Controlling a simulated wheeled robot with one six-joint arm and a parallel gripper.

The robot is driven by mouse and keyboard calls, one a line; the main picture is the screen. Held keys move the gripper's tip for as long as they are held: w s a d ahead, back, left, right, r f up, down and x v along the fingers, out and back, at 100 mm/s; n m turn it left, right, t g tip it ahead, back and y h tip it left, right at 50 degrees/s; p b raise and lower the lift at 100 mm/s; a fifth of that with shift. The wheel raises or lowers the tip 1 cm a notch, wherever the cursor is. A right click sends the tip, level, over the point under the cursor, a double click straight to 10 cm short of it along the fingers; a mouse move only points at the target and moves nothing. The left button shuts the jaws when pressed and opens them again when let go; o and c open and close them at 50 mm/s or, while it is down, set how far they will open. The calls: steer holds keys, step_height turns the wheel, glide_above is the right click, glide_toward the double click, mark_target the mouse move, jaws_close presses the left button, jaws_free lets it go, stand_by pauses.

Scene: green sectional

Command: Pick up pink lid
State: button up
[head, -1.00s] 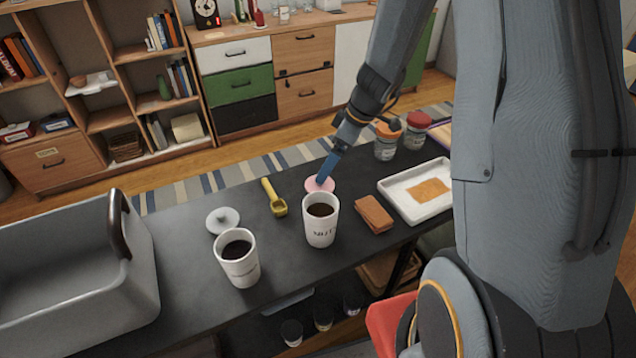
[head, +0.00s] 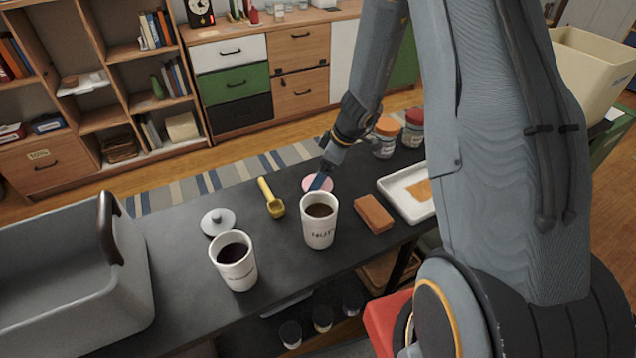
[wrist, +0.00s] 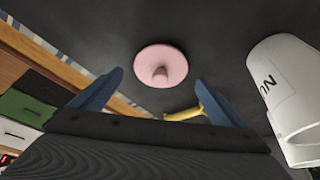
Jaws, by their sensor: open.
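The pink lid (head: 316,184) lies on the dark table just behind the right-hand white cup. In the wrist view the lid (wrist: 161,66) shows as a round pink disc with a small knob, ahead of and between the two blue fingers. My gripper (wrist: 155,95) is open and empty, and the lid is not between its fingertips in contact. In the head view my gripper (head: 320,180) is low over the lid and hides part of it.
The right-hand white cup (head: 319,232) of dark drink stands close in front of the lid. A yellow scoop (head: 271,199) lies to its left, a brown sponge-like block (head: 374,214) to its right. Another cup (head: 236,268), a grey lid (head: 218,221) and a grey bin (head: 60,275) are further left.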

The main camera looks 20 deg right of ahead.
steer(key=shift+x, duration=1.05)
steer(key=c, duration=1.1)
steer(key=shift+r, duration=0.1)
